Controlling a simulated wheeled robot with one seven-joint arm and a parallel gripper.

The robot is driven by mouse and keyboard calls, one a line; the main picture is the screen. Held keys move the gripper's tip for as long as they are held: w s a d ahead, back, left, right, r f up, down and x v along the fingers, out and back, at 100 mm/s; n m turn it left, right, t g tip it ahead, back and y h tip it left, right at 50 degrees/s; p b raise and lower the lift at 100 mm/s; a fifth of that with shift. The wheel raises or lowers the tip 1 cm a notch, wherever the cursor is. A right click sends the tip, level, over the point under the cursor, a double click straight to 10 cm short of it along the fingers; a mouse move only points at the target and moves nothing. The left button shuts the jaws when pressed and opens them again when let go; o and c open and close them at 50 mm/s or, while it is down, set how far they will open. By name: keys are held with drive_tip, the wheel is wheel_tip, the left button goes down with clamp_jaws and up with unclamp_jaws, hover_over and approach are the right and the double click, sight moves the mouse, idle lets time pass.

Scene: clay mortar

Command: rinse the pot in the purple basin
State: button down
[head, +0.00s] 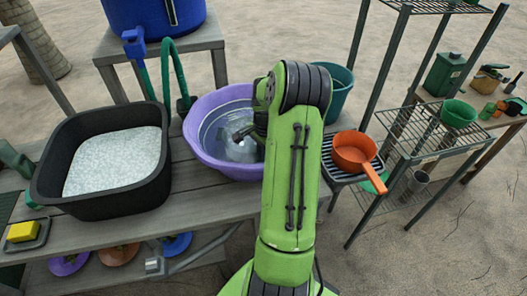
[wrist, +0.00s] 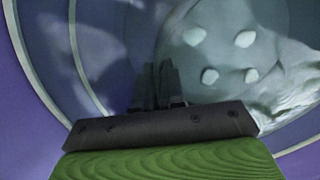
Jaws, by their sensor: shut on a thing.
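The purple basin (head: 228,169) stands on the grey wooden bench, with water in it. My gripper (head: 243,132) reaches down inside the basin at its right side. In the wrist view its dark fingers (wrist: 165,75) are close together, shut on the wall of a greyish pot (wrist: 222,58). The pot's base shows several pale round spots. It sits low within the basin and looks blurred by water, so I cannot tell whether it touches the bottom. In the head view the pot (head: 240,148) is partly hidden by my arm.
A black tub (head: 47,178) of pale granules stands left of the basin. A green hose (head: 182,72) with a blue tap (head: 134,46) is behind. A teal bucket (head: 340,88) and an orange saucepan (head: 353,150) on a rack are to the right.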

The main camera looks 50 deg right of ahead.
drive_tip(key=shift+f, duration=0.2)
drive_tip(key=shift+r, duration=0.2)
drive_tip(key=shift+w+a, duration=0.45)
drive_tip(key=shift+a, duration=0.05)
drive_tip(key=shift+s+d+p, duration=0.3)
drive_tip(key=shift+s+d, duration=0.6)
drive_tip(key=shift+d, duration=0.05)
drive_tip(key=shift+w+a, duration=0.9)
drive_tip(key=shift+a, duration=0.05)
drive_tip(key=shift+s+d, duration=0.9)
drive_tip(key=shift+d, duration=0.1)
drive_tip(key=shift+w+a, duration=0.9)
drive_tip(key=shift+a, duration=0.1)
drive_tip(key=shift+s+d, duration=0.5)
drive_tip(key=shift+d, duration=0.05)
